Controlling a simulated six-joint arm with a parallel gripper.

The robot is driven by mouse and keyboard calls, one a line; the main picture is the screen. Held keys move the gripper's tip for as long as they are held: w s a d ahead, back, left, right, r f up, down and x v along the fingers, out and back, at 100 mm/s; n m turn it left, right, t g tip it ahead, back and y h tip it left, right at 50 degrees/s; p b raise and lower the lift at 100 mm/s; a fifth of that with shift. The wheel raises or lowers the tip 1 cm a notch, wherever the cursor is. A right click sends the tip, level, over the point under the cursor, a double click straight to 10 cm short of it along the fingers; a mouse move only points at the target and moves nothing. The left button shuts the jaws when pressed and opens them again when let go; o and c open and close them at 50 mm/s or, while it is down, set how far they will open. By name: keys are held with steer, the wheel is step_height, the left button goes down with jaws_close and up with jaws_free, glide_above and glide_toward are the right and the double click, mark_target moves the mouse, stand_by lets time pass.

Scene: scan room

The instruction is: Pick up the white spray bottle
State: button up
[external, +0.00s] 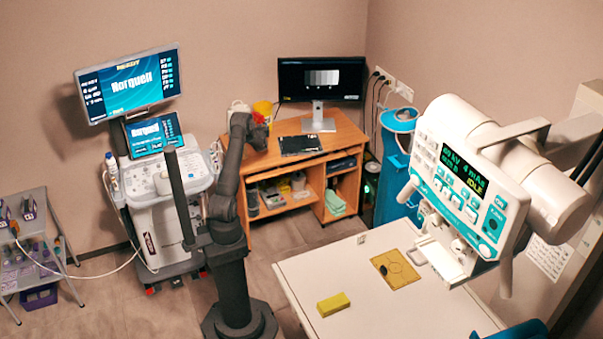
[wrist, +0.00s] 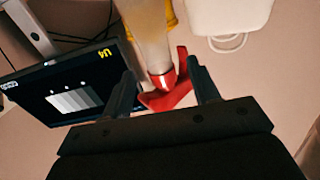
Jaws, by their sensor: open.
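The white spray bottle (wrist: 151,38) shows in the wrist view, upside down in the picture, with a red collar and red trigger head (wrist: 170,92). My gripper (wrist: 164,88) is open, with one finger on each side of the red head. Gaps show between the fingers and the bottle, though I cannot tell the depth exactly. In the external view my gripper (external: 248,128) is over the wooden desk, and only a bit of the red head (external: 259,118) shows beside it. The bottle's body is hidden there by my arm.
A yellow container (external: 262,108) stands close behind the bottle. A white object (wrist: 228,15) is near it in the wrist view. A monitor (external: 320,80) stands on the desk (external: 345,133), and a dark flat item (external: 300,144) lies in front.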

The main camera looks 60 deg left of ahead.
steer(key=shift+a, duration=0.3)
steer(key=shift+c, duration=0.4)
jaws_close()
stand_by(0.6)
steer(key=shift+w+r, duration=0.1)
